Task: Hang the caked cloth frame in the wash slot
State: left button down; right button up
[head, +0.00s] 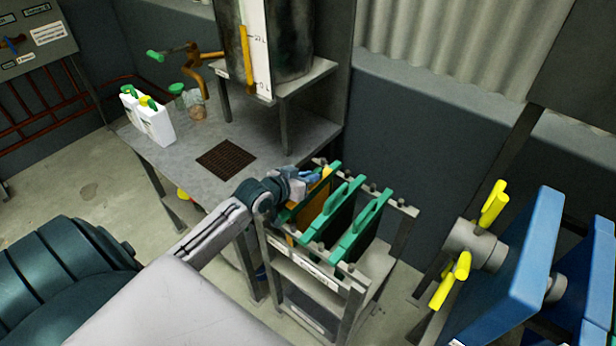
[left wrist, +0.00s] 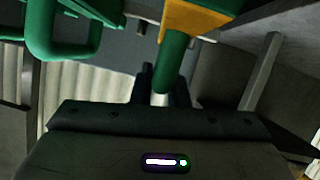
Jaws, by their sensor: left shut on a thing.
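The caked cloth frame (head: 319,191), green-edged with an orange-yellow face, is at the left end of the rack (head: 350,282) in the head view. My left gripper (head: 311,175) is shut on its green handle. In the left wrist view the handle (left wrist: 171,62) runs down between my fingers, with an orange patch (left wrist: 195,20) above it. The frame looks roughly upright, in line with the rack's left end; I cannot tell whether it rests on the rails. My arm hides part of it. My right gripper is out of view.
Two green frames with dark cloths, a middle one (head: 336,205) and a right one (head: 362,228), hang in the rack. A grey bench (head: 185,160) with white bottles (head: 150,120) stands behind left. A blue press plate (head: 520,260) with yellow handles (head: 492,204) is at right.

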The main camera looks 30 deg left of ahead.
pick_arm(q)
jog(key=c, duration=1.3)
grip_release()
jog(key=shift+c, duration=0.2)
jog(key=shift+s, duration=0.25)
jog(key=p+v, duration=0.1)
jog(key=v, duration=0.9)
jog(key=shift+s+r, duration=0.15)
jog(key=shift+r, duration=0.05)
